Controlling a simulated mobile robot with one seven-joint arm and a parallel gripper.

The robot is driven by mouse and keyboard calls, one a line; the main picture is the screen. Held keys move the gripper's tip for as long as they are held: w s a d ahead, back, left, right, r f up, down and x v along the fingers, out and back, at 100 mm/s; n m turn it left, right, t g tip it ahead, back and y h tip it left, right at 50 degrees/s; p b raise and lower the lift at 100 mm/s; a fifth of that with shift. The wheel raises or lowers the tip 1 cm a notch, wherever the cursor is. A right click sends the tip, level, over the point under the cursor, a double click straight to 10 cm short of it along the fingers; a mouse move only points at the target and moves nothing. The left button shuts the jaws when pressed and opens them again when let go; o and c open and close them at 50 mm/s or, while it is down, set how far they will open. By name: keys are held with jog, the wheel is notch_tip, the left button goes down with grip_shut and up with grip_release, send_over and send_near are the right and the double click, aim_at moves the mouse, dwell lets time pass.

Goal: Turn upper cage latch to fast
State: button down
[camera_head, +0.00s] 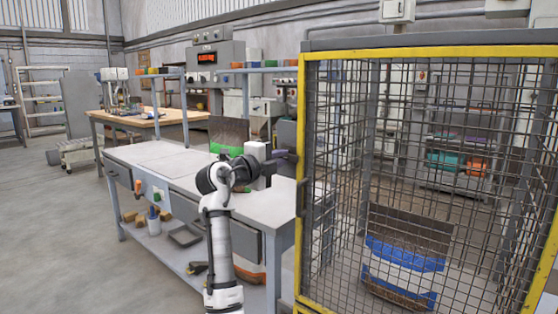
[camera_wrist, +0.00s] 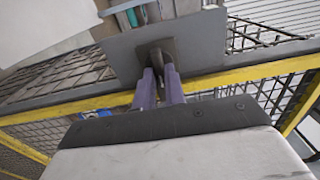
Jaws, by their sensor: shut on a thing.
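The upper cage latch (camera_wrist: 156,48) shows in the wrist view as a dark handle in front of a flat grey plate (camera_wrist: 195,47). My gripper (camera_wrist: 159,78) has its two purple fingers closed on this handle. In the head view my gripper (camera_head: 287,158) reaches right to the cage's left front post, at about mid-height. The latch itself is mostly hidden there by my fingers. I cannot make out a fast or loose marking, so the latch's setting is unclear.
The mesh cage (camera_head: 300,100) with its yellow frame fills the right side. A blue and white bag (camera_head: 405,255) stands inside it. A grey workbench (camera_head: 170,165) lies left of the cage, under my arm. The floor at far left is open.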

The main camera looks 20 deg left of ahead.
jog(key=c, duration=1.5)
grip_release()
jog(key=shift+o, duration=0.2)
jog(key=v, duration=1.3)
jog(key=shift+s, duration=0.4)
jog(key=shift+a, duration=0.15)
